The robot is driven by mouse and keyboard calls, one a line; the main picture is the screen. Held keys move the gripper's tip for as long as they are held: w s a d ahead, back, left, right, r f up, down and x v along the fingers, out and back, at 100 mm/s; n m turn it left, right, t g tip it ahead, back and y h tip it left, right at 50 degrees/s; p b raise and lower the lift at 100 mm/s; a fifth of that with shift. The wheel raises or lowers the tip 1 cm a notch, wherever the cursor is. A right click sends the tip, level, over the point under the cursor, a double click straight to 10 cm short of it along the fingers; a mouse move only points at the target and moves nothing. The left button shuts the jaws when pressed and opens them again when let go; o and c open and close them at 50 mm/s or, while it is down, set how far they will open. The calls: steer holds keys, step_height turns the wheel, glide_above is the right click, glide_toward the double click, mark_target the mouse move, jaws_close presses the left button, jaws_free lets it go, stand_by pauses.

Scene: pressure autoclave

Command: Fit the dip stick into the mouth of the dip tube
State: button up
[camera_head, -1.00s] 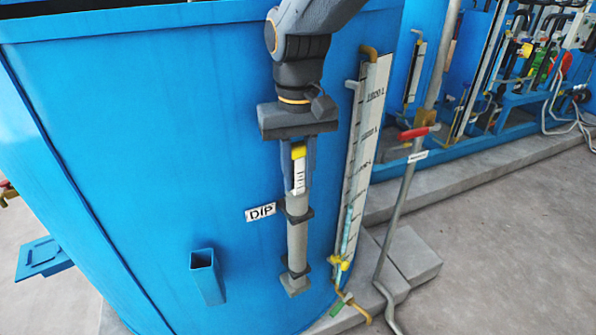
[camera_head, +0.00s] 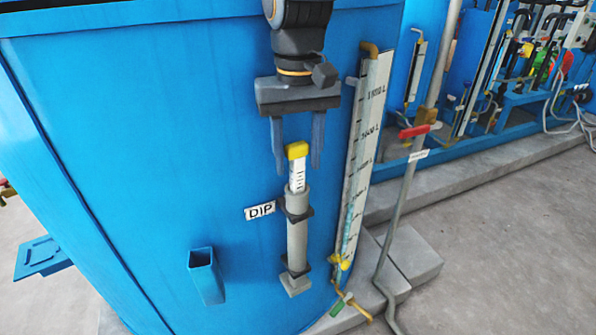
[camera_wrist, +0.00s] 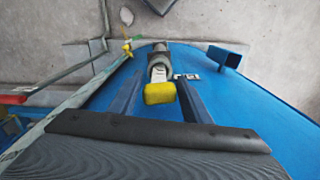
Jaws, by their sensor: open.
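The dip stick (camera_head: 298,179) is white with dark marks and a yellow cap. It stands upright in the mouth of the grey dip tube (camera_head: 297,240), with its cap and a short upper length showing above the rim; the rest is hidden inside. My gripper (camera_head: 297,172) is open, its two fingers apart on either side of the cap and not touching it. In the wrist view the yellow cap of the dip stick (camera_wrist: 160,93) lies between the fingers, with the dip tube (camera_wrist: 160,55) beyond it.
The blue tank (camera_head: 130,150) carries the tube and a "DIP" label (camera_head: 260,210). An empty blue square holder (camera_head: 205,275) is at lower left. A level gauge board (camera_head: 362,150) and a grey pipe with a red handle (camera_head: 405,190) stand close on the right.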

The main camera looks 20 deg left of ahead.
mark_target(298, 146)
steer(key=shift+r, duration=1.85)
steer(key=shift+r, duration=0.1)
